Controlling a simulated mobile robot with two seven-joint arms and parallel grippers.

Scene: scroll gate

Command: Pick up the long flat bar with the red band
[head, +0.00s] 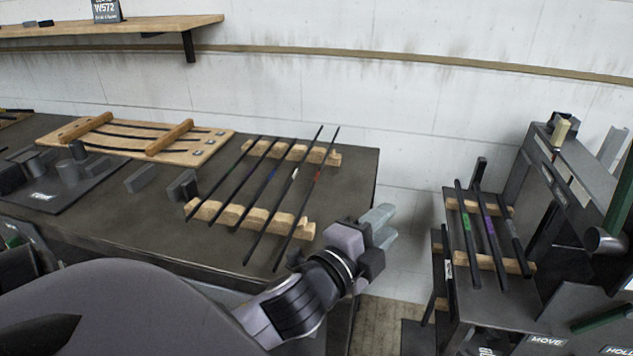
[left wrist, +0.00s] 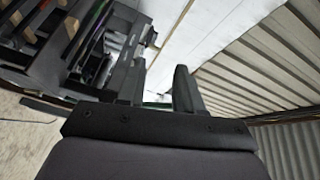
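The long flat bar with the red band (head: 317,175) is dark and thin. It lies at the right end of a row of similar bars across two notched wooden rests (head: 210,209) on the dark workbench. Its near end reaches past the near rest. My left gripper (head: 387,224) is beyond the bench's right edge, to the right of the bar and apart from it. Its two fingers are apart with nothing between them, as the left wrist view (left wrist: 160,92) also shows. The bar is not identifiable in the left wrist view. My right gripper is not in view.
A second stand (head: 490,263) at the right holds several bars beside a grey machine. A wooden board (head: 215,146) lies at the bench's back left. A gap separates bench and stand.

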